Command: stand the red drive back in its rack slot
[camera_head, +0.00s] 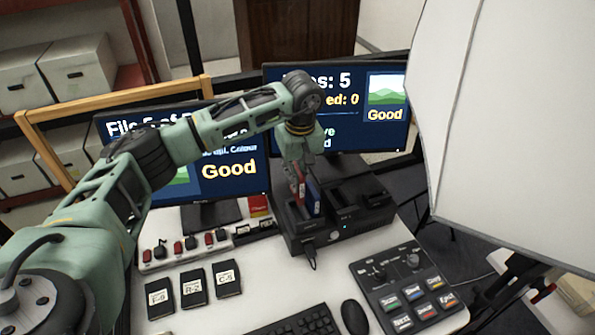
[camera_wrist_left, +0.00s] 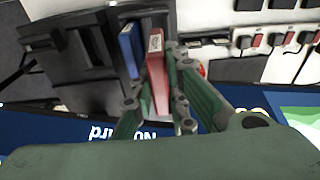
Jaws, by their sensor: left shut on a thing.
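The red drive (camera_head: 299,186) is upright in my left gripper (camera_head: 298,172), over the left part of the black rack (camera_head: 296,234). In the left wrist view the red drive (camera_wrist_left: 158,82) sits between the two green fingers of my left gripper (camera_wrist_left: 157,103), which is shut on it. A blue drive (camera_head: 314,197) stands in the rack just right of the red one; it also shows in the left wrist view (camera_wrist_left: 131,50). The red drive's lower end is close to the rack (camera_wrist_left: 85,60); I cannot tell whether it is inside a slot. My right gripper is out of view.
Two monitors (camera_head: 238,172) stand behind the rack. A power strip (camera_head: 185,251) with several red switches lies left of it. Several labelled black drives (camera_head: 194,288), a keyboard (camera_head: 298,324), a mouse (camera_head: 354,317) and a control panel (camera_head: 408,291) lie in front. A large white panel (camera_head: 510,130) is at right.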

